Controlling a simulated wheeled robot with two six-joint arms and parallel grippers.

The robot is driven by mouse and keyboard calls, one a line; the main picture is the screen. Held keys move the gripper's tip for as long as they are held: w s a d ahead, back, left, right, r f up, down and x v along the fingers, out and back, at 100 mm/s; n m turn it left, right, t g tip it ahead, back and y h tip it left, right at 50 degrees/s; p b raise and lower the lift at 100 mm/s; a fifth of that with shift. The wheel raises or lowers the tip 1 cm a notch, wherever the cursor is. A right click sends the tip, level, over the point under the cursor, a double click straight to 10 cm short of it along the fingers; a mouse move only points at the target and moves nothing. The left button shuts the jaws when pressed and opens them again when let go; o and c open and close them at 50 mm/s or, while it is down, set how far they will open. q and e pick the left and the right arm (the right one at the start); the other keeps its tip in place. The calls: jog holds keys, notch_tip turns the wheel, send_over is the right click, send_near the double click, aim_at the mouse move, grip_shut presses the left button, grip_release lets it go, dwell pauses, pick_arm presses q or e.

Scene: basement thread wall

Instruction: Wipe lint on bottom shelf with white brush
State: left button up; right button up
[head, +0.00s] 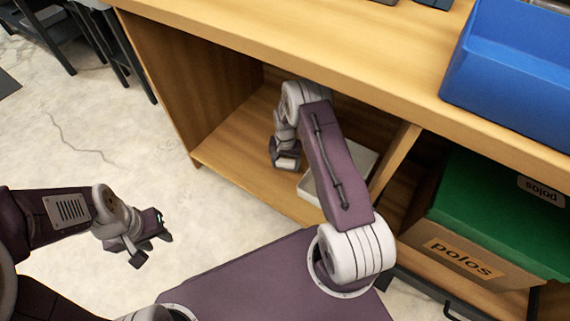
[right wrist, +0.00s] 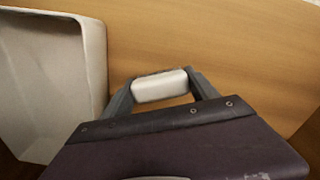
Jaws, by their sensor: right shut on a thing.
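My right gripper (head: 285,162) is inside the left compartment, low over the bottom shelf (head: 232,150). In the right wrist view its two grey fingers (right wrist: 161,88) are shut on the white brush (right wrist: 160,85), of which only a pale block shows. The wooden shelf surface (right wrist: 220,40) lies beyond the fingers. I cannot make out any lint in either view; part of the shelf is hidden by my right arm. My left gripper (head: 152,243) is outside the unit over the floor, its fingers apart and empty.
A pale tray (head: 309,188) stands on the shelf to the right of my right gripper, close by in the wrist view (right wrist: 98,60). A wooden divider (head: 396,158) stands beyond it. A green-lidded polos box (head: 490,215) fills the right compartment. A blue bin (head: 515,75) sits on top.

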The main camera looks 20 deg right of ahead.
jog(key=shift+r+p, duration=2.4)
jog(key=shift+r, duration=0.35)
